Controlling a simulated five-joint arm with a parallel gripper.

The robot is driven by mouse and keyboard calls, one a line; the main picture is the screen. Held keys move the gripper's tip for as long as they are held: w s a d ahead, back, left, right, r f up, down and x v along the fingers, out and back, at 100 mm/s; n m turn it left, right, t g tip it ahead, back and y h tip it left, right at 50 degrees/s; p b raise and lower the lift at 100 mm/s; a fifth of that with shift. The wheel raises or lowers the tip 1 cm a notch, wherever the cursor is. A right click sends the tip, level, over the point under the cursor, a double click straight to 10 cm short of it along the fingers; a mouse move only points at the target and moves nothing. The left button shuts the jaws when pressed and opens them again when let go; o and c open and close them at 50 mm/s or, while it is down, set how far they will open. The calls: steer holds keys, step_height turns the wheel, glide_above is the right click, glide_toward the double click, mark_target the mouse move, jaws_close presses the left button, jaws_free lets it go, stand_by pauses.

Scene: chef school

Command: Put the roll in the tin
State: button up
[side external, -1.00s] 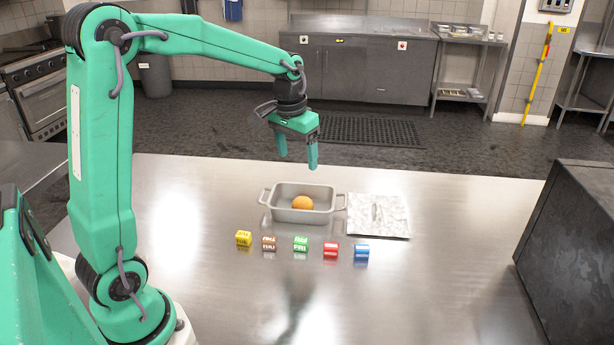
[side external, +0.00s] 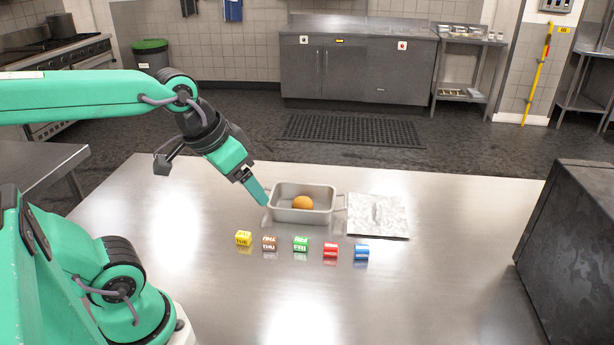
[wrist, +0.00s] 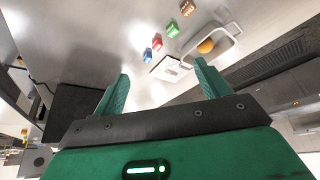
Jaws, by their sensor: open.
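The roll (side external: 303,202), round and orange-brown, lies inside the grey rectangular tin (side external: 287,215), which has a handle at each end. In the wrist view the roll (wrist: 206,46) also shows in the tin (wrist: 226,45). My gripper (side external: 265,197) is at the tin's left end in the side view, tilted down to the right, with nothing seen between its fingers. In the wrist view the two fingers of my gripper (wrist: 161,72) are spread apart and empty. The side view does not show clearly whether the fingertips touch the tin's handle.
A silvery lid-like sheet (side external: 395,218) lies right of the tin. Several small coloured day-labelled blocks stand in a row in front, from the yellow one (side external: 243,238) to the blue one (side external: 362,252). A dark box (side external: 570,250) stands at the right. The front of the steel table (side external: 400,310) is clear.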

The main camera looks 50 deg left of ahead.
steer(key=shift+s+d+f, duration=0.15)
steer(key=shift+s+f, duration=0.05)
steer(key=shift+s, duration=0.35)
steer(key=shift+s+d+f, duration=0.15)
steer(key=shift+s+f, duration=0.05)
steer(key=shift+s, duration=0.3)
